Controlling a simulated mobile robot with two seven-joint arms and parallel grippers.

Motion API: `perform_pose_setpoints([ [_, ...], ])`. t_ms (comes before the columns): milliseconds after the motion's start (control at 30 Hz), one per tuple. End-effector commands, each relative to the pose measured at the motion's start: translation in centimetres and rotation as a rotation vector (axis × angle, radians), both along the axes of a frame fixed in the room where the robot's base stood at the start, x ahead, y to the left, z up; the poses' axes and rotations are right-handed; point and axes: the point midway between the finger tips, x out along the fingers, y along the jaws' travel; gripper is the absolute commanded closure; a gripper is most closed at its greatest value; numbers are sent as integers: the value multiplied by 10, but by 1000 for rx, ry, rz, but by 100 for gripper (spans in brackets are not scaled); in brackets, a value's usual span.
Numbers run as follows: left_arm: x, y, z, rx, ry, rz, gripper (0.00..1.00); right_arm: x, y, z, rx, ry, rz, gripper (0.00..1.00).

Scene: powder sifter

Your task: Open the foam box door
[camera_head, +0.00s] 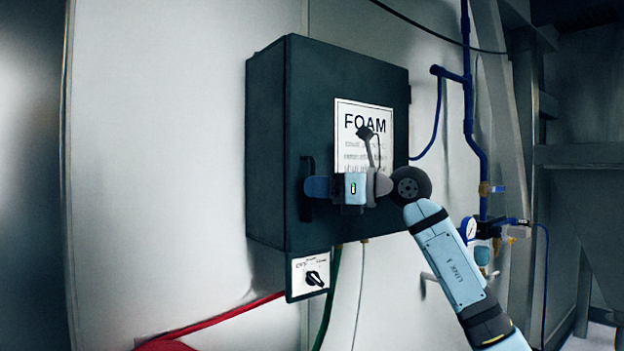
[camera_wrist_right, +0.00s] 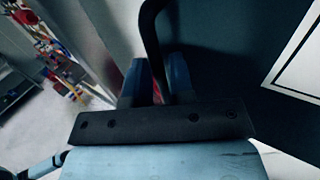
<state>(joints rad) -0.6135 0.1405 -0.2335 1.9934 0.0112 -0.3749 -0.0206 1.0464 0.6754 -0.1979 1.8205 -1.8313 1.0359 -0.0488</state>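The dark foam box (camera_head: 268,130) hangs on the pale wall, with a white FOAM label (camera_head: 350,120) on its front door. The door looks closed. A black door handle (camera_head: 306,212) stands at the left side of the door, and it shows as a curved bar in the right wrist view (camera_wrist_right: 150,35). My right gripper (camera_head: 316,187) is at this handle. In the right wrist view its blue fingers (camera_wrist_right: 157,82) stand on either side of the bar. Whether both fingers press on it is unclear. My left gripper is not in view.
A small switch plate (camera_head: 310,273) with a black knob sits below the box. Red hoses (camera_head: 215,318) and a green hose (camera_head: 329,300) run below it. Blue pipes (camera_head: 468,120) with a gauge stand to the right. The wall left of the box is clear.

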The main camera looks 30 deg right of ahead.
Motion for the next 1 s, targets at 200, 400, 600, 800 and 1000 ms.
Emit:
perform_pose_setpoints([
  [200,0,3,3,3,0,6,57,10,10,0,-1,1,1,78],
  [400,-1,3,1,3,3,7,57,10,10,-1,-1,1,1,78],
  [600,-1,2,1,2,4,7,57,10,10,-1,-1,1,1,100],
  [800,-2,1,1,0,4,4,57,9,9,-1,-1,1,4,100],
  [1000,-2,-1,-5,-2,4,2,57,-5,5,-3,-2,-1,46,100],
])
